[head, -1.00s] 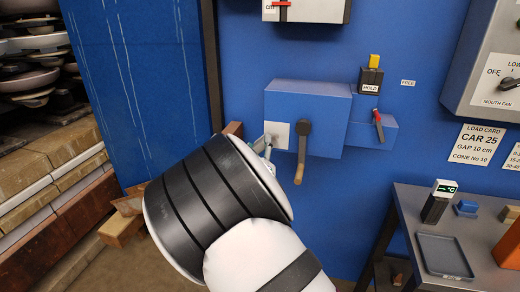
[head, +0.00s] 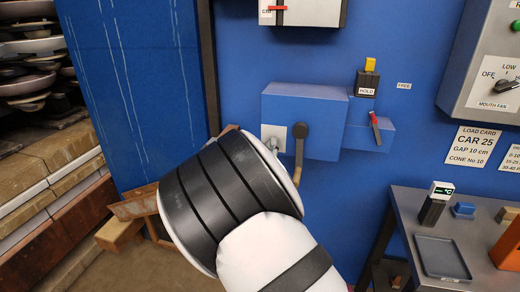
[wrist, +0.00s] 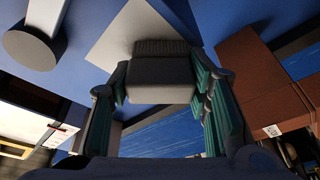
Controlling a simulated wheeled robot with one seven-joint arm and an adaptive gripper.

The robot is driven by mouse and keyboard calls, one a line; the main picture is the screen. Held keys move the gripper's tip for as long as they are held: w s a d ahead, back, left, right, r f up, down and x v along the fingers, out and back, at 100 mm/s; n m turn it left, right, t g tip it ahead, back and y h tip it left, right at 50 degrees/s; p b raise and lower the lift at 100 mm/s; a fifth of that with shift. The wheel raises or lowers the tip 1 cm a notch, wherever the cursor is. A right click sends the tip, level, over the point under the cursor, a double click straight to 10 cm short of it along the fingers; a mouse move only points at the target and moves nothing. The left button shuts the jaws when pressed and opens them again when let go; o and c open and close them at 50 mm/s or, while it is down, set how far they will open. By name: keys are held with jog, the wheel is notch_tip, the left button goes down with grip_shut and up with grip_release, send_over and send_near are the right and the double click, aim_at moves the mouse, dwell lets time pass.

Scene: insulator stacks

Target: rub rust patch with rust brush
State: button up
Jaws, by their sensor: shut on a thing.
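My gripper (wrist: 163,82) is shut on the rust brush (wrist: 160,72), a grey block with a dark ribbed bristle edge, seen between the fingers in the wrist view. The bristle edge is at or very near a pale grey plate (wrist: 115,40); I cannot tell whether they touch. In the head view this seems to be the pale plate (head: 273,131) on the blue wall box, left of the lever. My wrist hides the brush and most of the gripper there. No rust-coloured patch can be made out on the visible plate.
The blue wall box (head: 325,123) carries a lever with a wooden handle (head: 299,172). A HOLD switch (head: 367,83) and a red-handled lever (head: 375,128) are to its right. A grey table with a tray (head: 442,258) stands at lower right.

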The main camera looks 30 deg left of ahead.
jog(key=shift+w+d, duration=0.2)
jog(key=shift+d, duration=0.65)
jog(key=shift+w+d, duration=0.25)
jog(key=shift+d, duration=0.6)
jog(key=shift+w+d, duration=0.2)
jog(key=shift+d, duration=0.65)
jog(key=shift+a, duration=0.15)
jog(key=shift+s+a, duration=0.2)
jog(key=shift+a, duration=0.7)
jog(key=shift+s+a, duration=0.15)
jog(key=shift+a, duration=0.7)
jog(key=shift+s+a+b, duration=0.25)
jog(key=shift+a+b, duration=0.05)
jog(key=shift+a, duration=0.6)
jog(key=shift+s+a+b, duration=0.25)
jog(key=shift+a, duration=0.65)
jog(key=shift+s, duration=0.15)
jog(key=shift+s+d+p, duration=0.25)
jog(key=shift+s+p, duration=0.25)
jog(key=shift+s, duration=0.45)
jog(key=shift+s+d+p, duration=0.2)
jog(key=shift+s+p, duration=0.35)
jog(key=shift+s, duration=0.4)
jog(key=shift+s+d+p, duration=0.25)
jog(key=shift+s+p, duration=0.25)
jog(key=shift+s, duration=0.45)
